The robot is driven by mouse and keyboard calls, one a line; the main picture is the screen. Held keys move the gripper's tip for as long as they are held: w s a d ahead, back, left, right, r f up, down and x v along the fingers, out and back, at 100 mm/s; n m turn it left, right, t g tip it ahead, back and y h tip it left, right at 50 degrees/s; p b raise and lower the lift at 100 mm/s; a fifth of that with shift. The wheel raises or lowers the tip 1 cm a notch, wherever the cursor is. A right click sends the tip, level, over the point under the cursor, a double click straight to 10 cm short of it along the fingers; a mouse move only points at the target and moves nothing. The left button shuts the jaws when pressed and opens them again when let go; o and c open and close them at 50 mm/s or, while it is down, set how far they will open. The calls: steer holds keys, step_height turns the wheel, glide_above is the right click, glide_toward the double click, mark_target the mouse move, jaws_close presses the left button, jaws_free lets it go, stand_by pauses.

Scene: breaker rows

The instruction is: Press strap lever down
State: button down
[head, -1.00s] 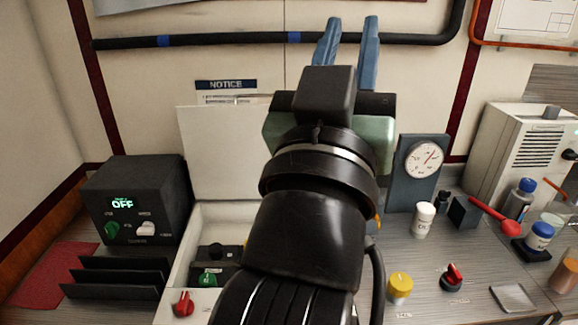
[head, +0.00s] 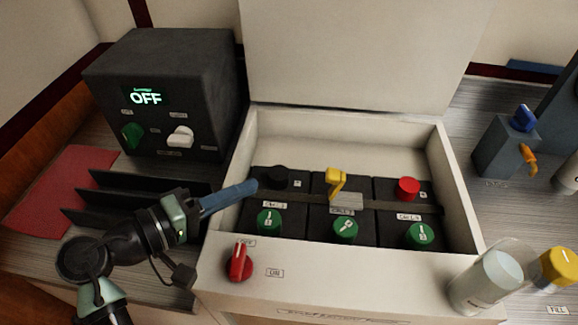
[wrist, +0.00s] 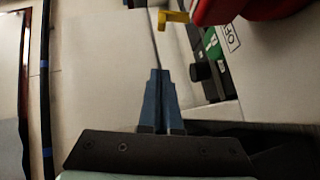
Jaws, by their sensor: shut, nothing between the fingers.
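A yellow lever (head: 336,182) stands up on the middle module in the open white box (head: 464,210), beside a grey block (head: 346,201) on a dark strap (head: 382,207) across the modules. The lever also shows at the top of the wrist view (wrist: 172,17). My gripper (head: 254,186) has its blue fingers together and empty, at the box's left wall, near a black knob (head: 279,177). The yellow lever is to the right, apart from the fingertips. In the wrist view my gripper (wrist: 160,73) points toward the box, with the black knob (wrist: 200,72) to its right.
Green knobs (head: 345,228) line the modules' front, with a red button (head: 408,187) at right. A red switch (head: 239,263) sits on the box's front panel. Left stand a dark OFF unit (head: 165,95) and black fins (head: 130,290). A bottle (head: 490,280) stands front right.

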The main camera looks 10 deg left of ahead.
steer(key=shift+s, duration=0.2)
steer(key=shift+w+d, duration=0.1)
steer(key=x, duration=0.4)
steer(key=s+d+x, duration=0.1)
steer(key=x, duration=0.6)
steer(key=shift+w+d+f+p, duration=0.1)
steer(key=shift+d+f+p, duration=0.15)
steer(key=shift+d, duration=0.2)
steer(key=shift+d+f, duration=0.15)
steer(key=shift+d, duration=0.4)
steer(key=shift+d+p, duration=0.25)
steer(key=shift+p, duration=0.4)
